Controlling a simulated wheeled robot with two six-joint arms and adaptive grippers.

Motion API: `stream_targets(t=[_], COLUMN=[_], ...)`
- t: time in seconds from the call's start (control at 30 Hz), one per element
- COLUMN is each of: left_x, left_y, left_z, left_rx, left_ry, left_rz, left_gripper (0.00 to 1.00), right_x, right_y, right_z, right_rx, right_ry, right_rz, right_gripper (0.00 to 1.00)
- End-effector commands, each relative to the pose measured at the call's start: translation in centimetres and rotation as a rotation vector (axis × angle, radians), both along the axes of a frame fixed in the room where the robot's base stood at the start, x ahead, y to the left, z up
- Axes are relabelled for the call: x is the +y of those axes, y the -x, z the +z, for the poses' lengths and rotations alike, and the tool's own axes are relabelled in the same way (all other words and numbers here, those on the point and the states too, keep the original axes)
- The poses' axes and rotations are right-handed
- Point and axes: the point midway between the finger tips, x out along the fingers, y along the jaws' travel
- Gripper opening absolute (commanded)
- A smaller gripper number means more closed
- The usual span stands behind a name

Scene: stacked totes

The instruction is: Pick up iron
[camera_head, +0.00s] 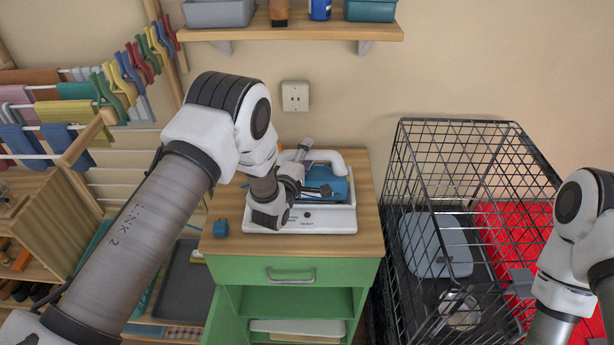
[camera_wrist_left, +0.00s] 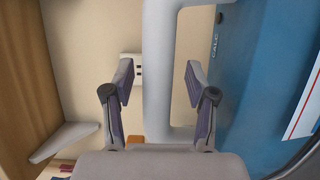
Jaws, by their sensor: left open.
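The iron (camera_head: 336,187) has a blue body and a pale handle, and it rests on a white base (camera_head: 342,222) on the wooden cabinet top. My left gripper (camera_head: 318,190) is at the iron and hides part of it. In the left wrist view, my left gripper (camera_wrist_left: 159,76) is open, with the pale iron handle (camera_wrist_left: 160,45) showing between its two fingers and a gap on either side. The blue iron body (camera_wrist_left: 245,80) is right of the fingers. My right arm is at the right edge; its gripper is out of view.
A small blue block (camera_head: 220,228) sits on the cabinet top (camera_head: 225,245) left of the base. A black wire crate (camera_head: 450,160) stands right of the cabinet. A shelf (camera_head: 300,29) and a wall socket (camera_head: 295,96) are behind. A clothes rack (camera_head: 85,105) is at left.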

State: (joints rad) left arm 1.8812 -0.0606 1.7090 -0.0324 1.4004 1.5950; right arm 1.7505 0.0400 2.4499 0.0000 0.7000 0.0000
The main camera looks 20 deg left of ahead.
Motion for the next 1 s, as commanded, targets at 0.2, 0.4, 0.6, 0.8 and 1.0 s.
stream_targets(t=[0.2, 0.4, 0.6, 0.8, 1.0], left_x=[0.0, 0.0, 0.0, 0.0, 0.0], left_y=[0.0, 0.0, -0.1, -0.1, -0.1], left_z=[-0.1, -0.1, 0.2, 0.4, 1.5], left_rx=[0.000, 0.000, -0.007, -0.006, -0.006], left_ry=[0.000, 0.000, 0.001, 0.001, 0.000], left_rz=[0.000, 0.000, 0.000, 0.000, 0.000], left_gripper=[0.43, 0.00, 0.00, 0.00, 0.00], right_x=[0.0, 0.0, 0.0, 0.0, 0.0], right_y=[0.0, 0.0, 0.0, 0.0, 0.0], right_z=[-0.1, -0.1, -0.1, -0.3, -1.0], right_rx=[0.001, 0.001, 0.001, 0.001, 0.001], right_ry=[0.000, 0.000, 0.000, 0.000, 0.000], right_rz=[0.000, 0.000, 0.000, 0.000, 0.000], right_gripper=[0.40, 0.40, 0.40, 0.40, 0.40])
